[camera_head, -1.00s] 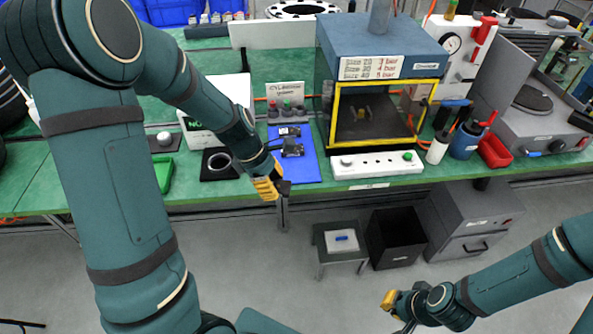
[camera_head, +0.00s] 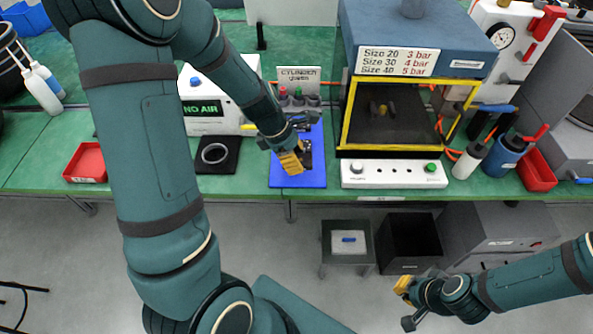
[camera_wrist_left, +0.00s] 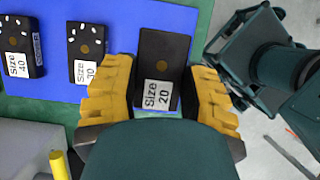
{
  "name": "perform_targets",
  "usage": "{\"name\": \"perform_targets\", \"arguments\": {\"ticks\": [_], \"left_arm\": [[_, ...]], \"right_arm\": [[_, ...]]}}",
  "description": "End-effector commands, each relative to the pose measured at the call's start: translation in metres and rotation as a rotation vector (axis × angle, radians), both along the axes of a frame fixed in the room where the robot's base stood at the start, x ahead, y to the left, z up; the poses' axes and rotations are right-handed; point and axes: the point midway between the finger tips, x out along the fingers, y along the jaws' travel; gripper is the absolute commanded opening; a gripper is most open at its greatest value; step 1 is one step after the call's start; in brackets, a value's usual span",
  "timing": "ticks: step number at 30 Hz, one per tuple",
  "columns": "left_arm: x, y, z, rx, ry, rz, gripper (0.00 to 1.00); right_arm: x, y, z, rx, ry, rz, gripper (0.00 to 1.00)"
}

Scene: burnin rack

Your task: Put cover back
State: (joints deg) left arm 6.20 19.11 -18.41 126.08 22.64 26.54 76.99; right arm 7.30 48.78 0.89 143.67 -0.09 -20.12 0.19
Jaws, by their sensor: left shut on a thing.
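My left gripper (camera_head: 292,163) is over the front of the blue mat (camera_head: 314,178) on the green bench. In the left wrist view its yellow fingers (camera_wrist_left: 160,80) are shut on the black block marked Size 20 (camera_wrist_left: 165,57). A white plate with a blue handle (camera_head: 349,248), possibly the cover, lies on a low grey stand on the floor. My right gripper (camera_head: 405,302) is low at the right, holding nothing visible; its opening is unclear.
A yellow-framed chamber (camera_head: 392,125) stands right of the mat, with a white button strip (camera_head: 385,182) in front. A black bin (camera_head: 410,265) stands beside the stand. Left are a dark pad with a ring (camera_head: 218,160) and a red tray (camera_head: 87,163). Bottles stand at the right.

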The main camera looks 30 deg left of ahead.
Motion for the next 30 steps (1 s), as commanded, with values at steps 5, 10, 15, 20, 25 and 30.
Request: {"name": "perform_targets", "arguments": {"ticks": [5, 10, 15, 20, 25, 30], "left_arm": [[0.0, 0.0, -0.018, -0.001, 0.001, 0.001, 0.08], [0.0, 0.0, -0.041, -0.001, 0.002, 0.001, 0.08], [0.0, 0.0, -0.042, 0.001, -0.001, -0.001, 0.08], [0.0, 0.0, -0.043, 0.0, -0.001, -0.002, 0.08], [0.0, 0.0, -0.044, 0.0, -0.001, -0.002, 0.73], [0.0, 0.0, -0.044, 0.0, -0.001, -0.002, 0.73]], "right_arm": [[0.002, 0.0, -0.009, 0.0, -0.004, -0.001, 0.0], [0.004, -0.001, -0.021, -0.001, -0.01, -0.003, 0.0], [0.005, -0.001, -0.021, -0.003, -0.011, -0.002, 0.0], [0.005, -0.001, -0.021, -0.003, -0.011, -0.002, 0.0], [0.005, -0.001, -0.022, -0.003, -0.012, -0.002, 0.0], [0.005, -0.001, -0.022, -0.003, -0.012, -0.002, 0.0]]}}
